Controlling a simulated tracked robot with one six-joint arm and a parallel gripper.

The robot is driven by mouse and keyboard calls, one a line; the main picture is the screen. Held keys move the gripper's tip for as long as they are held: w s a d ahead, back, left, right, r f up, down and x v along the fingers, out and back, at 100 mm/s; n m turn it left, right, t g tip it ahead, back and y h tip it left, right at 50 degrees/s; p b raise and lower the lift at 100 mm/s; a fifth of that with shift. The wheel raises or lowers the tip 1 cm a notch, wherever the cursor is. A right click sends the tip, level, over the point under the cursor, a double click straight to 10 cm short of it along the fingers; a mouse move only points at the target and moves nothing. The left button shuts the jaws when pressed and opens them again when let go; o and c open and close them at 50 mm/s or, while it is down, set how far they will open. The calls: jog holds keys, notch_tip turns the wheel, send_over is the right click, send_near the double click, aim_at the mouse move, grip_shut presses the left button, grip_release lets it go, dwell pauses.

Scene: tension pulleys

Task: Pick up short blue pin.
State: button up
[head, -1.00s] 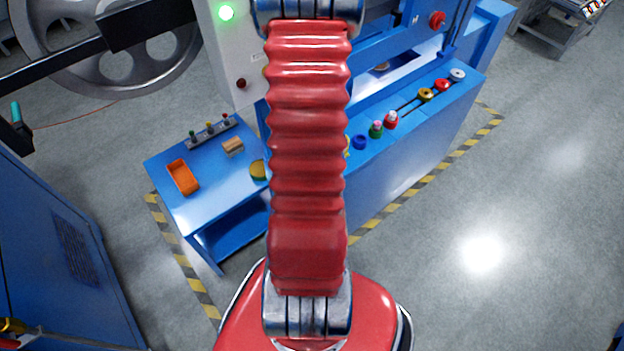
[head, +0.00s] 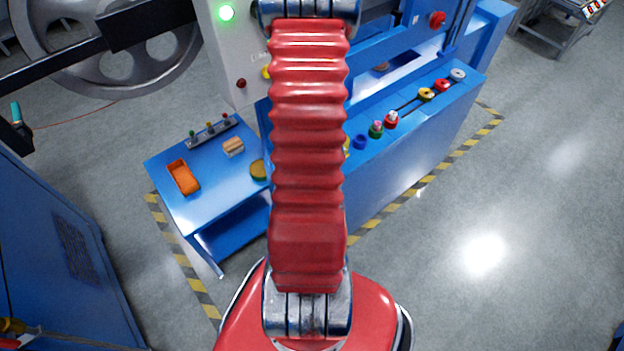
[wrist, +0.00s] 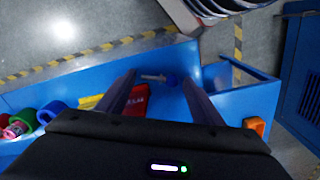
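In the wrist view a small pin-like part with a grey shaft and a blue end (wrist: 172,80) lies on the blue bench (wrist: 64,87). It looks like the short blue pin, but it is small and blurred. My gripper (wrist: 158,78) is open, with one dark finger on each side of this part in the picture. Nothing is held between the fingers. I cannot tell how high the fingertips are above the bench. In the head view the pin and my gripper are hidden behind my red arm or out of frame.
A red block with lettering (wrist: 137,101) lies beside the left finger. Coloured pulleys (head: 376,129) line the bench. The lower blue side table (head: 207,200) carries an orange tray (head: 183,177), a wooden block (head: 233,147) and a rack of small pins (head: 212,131).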

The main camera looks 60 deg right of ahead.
jog(key=c, duration=0.9)
jog(key=shift+c, duration=0.2)
jog(key=shift+r, duration=0.15)
